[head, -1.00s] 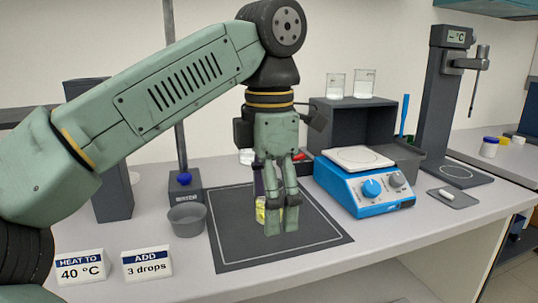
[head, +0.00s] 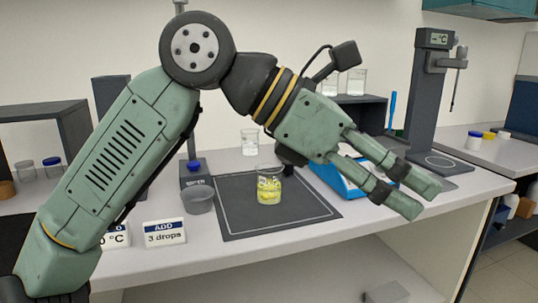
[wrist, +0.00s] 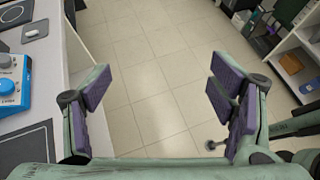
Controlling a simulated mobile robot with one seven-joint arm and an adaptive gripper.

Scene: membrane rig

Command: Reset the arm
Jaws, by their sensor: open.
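My gripper (head: 414,196) is open and empty in the head view. It is raised and points to the right and down, past the front edge of the bench. In the wrist view my gripper (wrist: 160,95) shows its two dark-padded fingers spread apart, with only floor between them. My arm is bent, with its elbow high at the upper left of the head view. A glass beaker with yellow contents (head: 269,188) stands upright on the dark mat (head: 235,220), apart from my gripper.
A blue hotplate (head: 335,177) is partly hidden behind my gripper; it also shows in the wrist view (wrist: 14,85). Open floor (wrist: 150,60) lies beyond the bench.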

